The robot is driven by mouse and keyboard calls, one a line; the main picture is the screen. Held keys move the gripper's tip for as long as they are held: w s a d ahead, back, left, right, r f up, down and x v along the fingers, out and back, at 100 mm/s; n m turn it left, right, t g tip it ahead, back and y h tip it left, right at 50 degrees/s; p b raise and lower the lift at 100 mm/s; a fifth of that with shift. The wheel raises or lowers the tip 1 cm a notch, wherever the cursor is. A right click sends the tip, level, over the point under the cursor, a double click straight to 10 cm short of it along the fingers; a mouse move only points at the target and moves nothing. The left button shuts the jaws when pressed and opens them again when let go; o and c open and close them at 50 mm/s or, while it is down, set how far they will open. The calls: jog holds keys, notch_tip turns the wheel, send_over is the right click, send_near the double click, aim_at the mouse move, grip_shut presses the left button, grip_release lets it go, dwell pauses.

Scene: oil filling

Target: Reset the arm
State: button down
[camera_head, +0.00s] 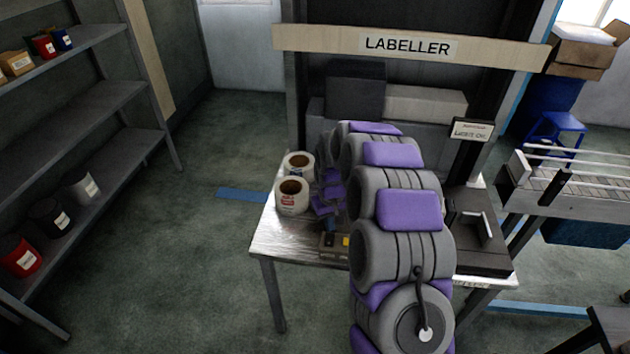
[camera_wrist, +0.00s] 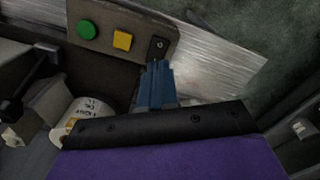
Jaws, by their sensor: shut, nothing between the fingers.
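My arm, grey with purple pads, reaches forward over the metal table (camera_head: 262,243) of the labeller in the head view. The gripper end is mostly hidden behind the arm links there. In the wrist view my gripper (camera_wrist: 158,78) shows blue fingers, shut and empty. Its fingertips are close to a control box with a green button (camera_wrist: 87,30), a yellow button (camera_wrist: 122,40) and a dark switch (camera_wrist: 158,47). Whether the fingertips touch the box cannot be told.
Two label rolls (camera_head: 291,196) stand at the table's left. A dark machine (camera_head: 480,240) is at its right, beside a roller conveyor (camera_head: 575,185). A shelf (camera_head: 85,105) with several cans stands at far left. The floor (camera_head: 200,250) between shelf and table is clear.

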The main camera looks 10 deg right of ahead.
jog(key=s+r+m+g, duration=0.1)
jog(key=s+r, duration=0.8)
jog(key=s, duration=0.5)
jog(key=s+r, duration=1)
jog(key=s, duration=0.4)
jog(key=s+m, duration=0.1)
jog(key=s, duration=1.3)
jog(key=shift+r+g, duration=0.3)
jog(key=shift+g, duration=0.1)
